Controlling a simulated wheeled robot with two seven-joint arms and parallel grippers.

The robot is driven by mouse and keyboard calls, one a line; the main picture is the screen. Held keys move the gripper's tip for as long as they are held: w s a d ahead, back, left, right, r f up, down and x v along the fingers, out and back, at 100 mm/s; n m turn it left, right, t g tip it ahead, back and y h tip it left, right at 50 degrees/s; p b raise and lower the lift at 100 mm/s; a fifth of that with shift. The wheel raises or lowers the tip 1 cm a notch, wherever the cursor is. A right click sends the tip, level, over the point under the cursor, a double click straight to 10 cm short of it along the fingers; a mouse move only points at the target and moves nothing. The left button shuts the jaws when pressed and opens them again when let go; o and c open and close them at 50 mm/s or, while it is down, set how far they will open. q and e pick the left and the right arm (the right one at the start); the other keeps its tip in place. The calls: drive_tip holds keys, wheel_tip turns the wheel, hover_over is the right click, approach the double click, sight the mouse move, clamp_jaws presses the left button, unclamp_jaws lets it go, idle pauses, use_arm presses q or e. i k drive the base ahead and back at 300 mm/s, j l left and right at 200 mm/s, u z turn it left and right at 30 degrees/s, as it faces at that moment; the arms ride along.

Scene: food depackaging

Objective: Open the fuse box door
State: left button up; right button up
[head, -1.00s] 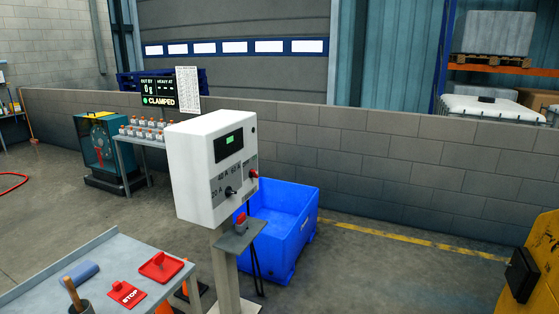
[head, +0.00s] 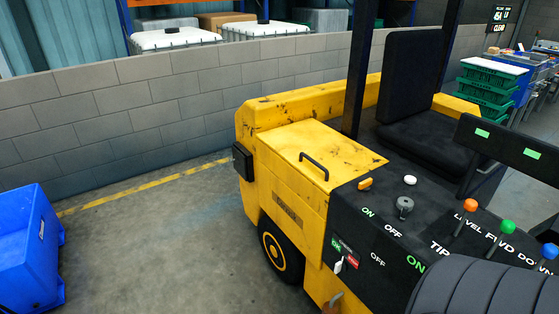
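No part in view is labelled as a fuse box, so I cannot tell for sure which one it is. A yellow forklift (head: 285,205) fills the middle and right. Its yellow housing has a shut lid (head: 315,150) with a black bar handle (head: 314,166) on top. A small black box (head: 243,162) sits on the housing's left side. A dark panel (head: 400,225) beside the lid carries ON and OFF labels, a grey knob (head: 404,207) and a small green and red plate (head: 345,252). Neither of my grippers is in view.
Levers with orange (head: 471,205), green (head: 508,227) and blue (head: 550,251) knobs stand at the right. A black seat (head: 425,75) is behind. A blue bin (head: 28,255) is at lower left. A low block wall (head: 180,105) runs behind. Floor between bin and forklift is clear.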

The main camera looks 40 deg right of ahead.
sight(239, 161)
drive_tip(key=z, duration=0.95)
drive_tip(key=i+j, duration=0.1)
drive_tip(key=i+z, duration=0.05)
